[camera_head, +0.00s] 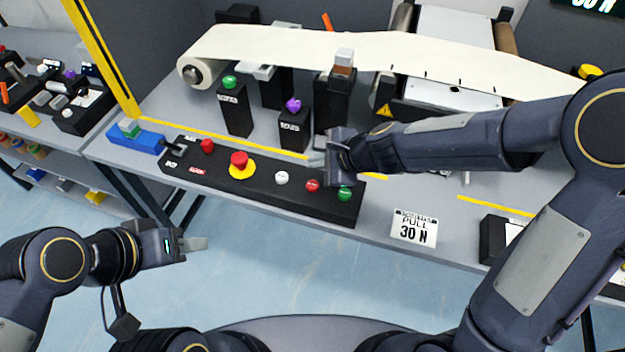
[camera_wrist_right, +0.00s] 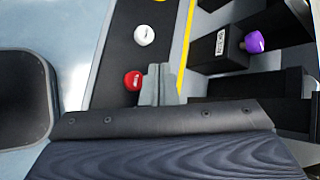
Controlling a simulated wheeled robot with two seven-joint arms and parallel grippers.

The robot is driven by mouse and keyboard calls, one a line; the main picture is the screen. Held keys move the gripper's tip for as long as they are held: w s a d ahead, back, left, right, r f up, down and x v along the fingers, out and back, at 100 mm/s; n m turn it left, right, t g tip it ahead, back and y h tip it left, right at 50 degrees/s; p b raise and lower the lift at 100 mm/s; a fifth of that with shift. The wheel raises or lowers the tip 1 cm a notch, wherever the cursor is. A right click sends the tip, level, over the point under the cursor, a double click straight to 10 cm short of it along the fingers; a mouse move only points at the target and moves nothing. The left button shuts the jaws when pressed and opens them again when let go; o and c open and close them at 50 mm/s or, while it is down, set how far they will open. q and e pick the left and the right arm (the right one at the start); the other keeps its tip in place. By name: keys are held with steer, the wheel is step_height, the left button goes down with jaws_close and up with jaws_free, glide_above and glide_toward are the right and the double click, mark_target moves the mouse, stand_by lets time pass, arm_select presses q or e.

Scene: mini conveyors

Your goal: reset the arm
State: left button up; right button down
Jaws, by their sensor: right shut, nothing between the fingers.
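My right gripper (camera_head: 317,159) is over the back edge of the black control panel (camera_head: 215,180), near its right end. In the right wrist view its fingers (camera_wrist_right: 158,84) are together with nothing between them, beside a red button (camera_wrist_right: 133,80) and a white button (camera_wrist_right: 144,35). My left gripper (camera_head: 195,244) is in front of the table, over the floor. Its fingers appear close together and nothing is seen in them.
A purple knob (camera_head: 293,105) and a green knob (camera_head: 229,82) stand on black posts behind the panel. A cream belt (camera_head: 290,48) runs across the back. A red emergency button (camera_head: 239,160) sits on the panel. A "PULL 30 N" sign (camera_head: 414,229) stands at the front edge.

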steer(key=s+d+r+n, duration=0.7)
steer(key=s+d+r, duration=0.1)
steer(key=d+r, duration=0.1)
steer(key=s+d+n+h, duration=0.1)
steer(key=s+d+n, duration=0.2)
steer(key=s+d, duration=0.2)
steer(key=s+d+f+n+h, duration=0.1)
steer(key=s+d+n, duration=0.3)
steer(key=s, duration=0.6)
steer(key=shift+d+f+h, duration=0.3)
steer(key=shift+d+h, duration=0.5)
steer(key=shift+s, duration=0.1)
